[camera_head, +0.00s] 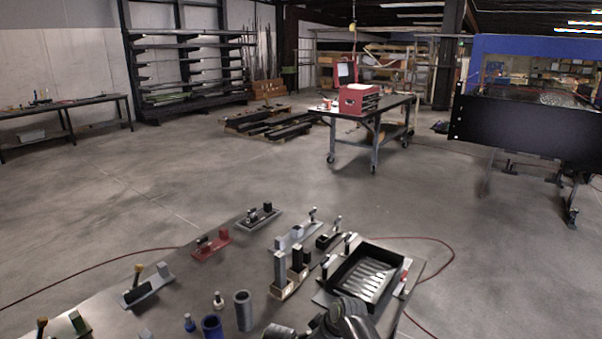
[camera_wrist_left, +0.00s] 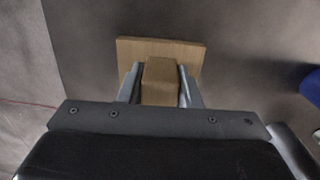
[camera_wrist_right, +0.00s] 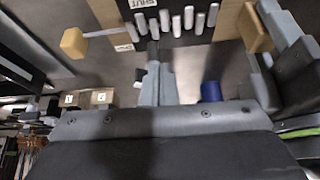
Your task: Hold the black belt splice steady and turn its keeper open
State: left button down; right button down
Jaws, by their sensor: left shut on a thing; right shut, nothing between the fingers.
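In the right wrist view a dark panel (camera_wrist_right: 178,36) with a "SHUT" label, a row of several metal pins (camera_wrist_right: 187,20) and tan parts fills the top; I take it to be the belt splice. A yellowish-tan knob (camera_wrist_right: 75,42) on a thin stem sticks out to its left, perhaps the keeper. My left gripper (camera_wrist_left: 161,75) is shut on a tan block (camera_wrist_left: 160,82) standing on a tan plate (camera_wrist_left: 134,46). That block also shows at right in the right wrist view (camera_wrist_right: 254,28). My right gripper (camera_wrist_right: 153,48) is shut and empty just below the pins; contact is unclear.
A blue cup (camera_wrist_right: 211,91) stands near the right gripper. In the head view, a grey cup (camera_head: 243,310), two dark posts (camera_head: 290,268), a black tray (camera_head: 343,273) and several small fixtures crowd the bench. Red hoses lie on the floor beyond.

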jog(key=shift+w+d, duration=0.1)
jog(key=shift+d, duration=0.05)
jog(key=shift+w+d, duration=0.25)
jog(key=shift+w, duration=0.05)
jog(key=shift+w+d, duration=0.25)
jog(key=shift+w, duration=0.15)
dwell(0.4)
jog(key=shift+s+d, duration=0.1)
jog(key=shift+d, duration=0.2)
notch_tip(320, 180, up, 6)
dwell(0.6)
jog(key=shift+s, duration=0.1)
